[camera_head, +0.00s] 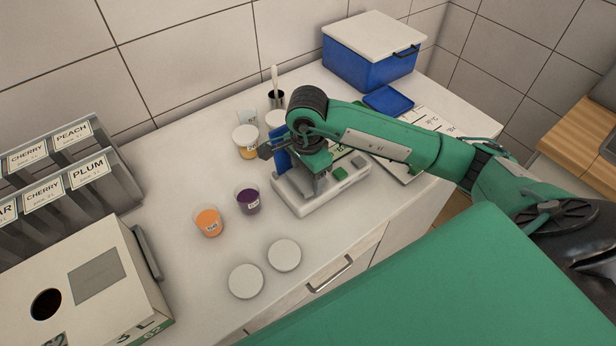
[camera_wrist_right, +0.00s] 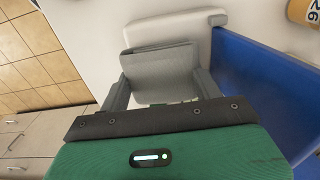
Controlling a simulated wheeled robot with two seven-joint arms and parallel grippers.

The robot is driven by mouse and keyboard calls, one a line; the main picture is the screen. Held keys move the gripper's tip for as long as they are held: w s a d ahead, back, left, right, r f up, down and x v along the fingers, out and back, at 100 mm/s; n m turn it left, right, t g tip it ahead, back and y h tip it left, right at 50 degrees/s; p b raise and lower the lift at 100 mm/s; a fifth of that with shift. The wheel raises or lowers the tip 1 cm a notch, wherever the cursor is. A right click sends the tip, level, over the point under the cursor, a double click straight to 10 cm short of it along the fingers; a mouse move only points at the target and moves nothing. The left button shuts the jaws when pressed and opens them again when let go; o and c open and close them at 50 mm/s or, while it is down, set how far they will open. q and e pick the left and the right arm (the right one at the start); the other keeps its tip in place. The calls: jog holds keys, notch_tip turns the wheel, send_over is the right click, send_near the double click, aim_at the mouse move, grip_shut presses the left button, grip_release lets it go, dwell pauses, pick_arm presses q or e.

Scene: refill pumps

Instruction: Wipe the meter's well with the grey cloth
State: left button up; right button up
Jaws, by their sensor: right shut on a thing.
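The meter (camera_head: 345,186) is a white device with a green button, standing on the white counter. My right gripper (camera_head: 318,186) points down over its left part, and my forearm hides some of it. In the right wrist view, my right gripper (camera_wrist_right: 162,92) is shut on the folded grey cloth (camera_wrist_right: 160,68). The cloth lies over the white meter body (camera_wrist_right: 178,22). The well is hidden beneath the cloth and gripper; I cannot tell whether the cloth touches its inside. My left gripper is not in view.
A blue panel (camera_wrist_right: 255,85) stands close beside the gripper. Orange (camera_head: 208,222) and purple (camera_head: 248,201) cups stand left of the meter, with two white lids (camera_head: 245,281) in front. A lidded jar (camera_head: 246,141) stands behind. A blue box (camera_head: 368,62) is at the back.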

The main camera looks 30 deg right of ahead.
aim_at(307, 176)
jog(key=shift+r+p, duration=1.15)
jog(key=shift+r, duration=1.85)
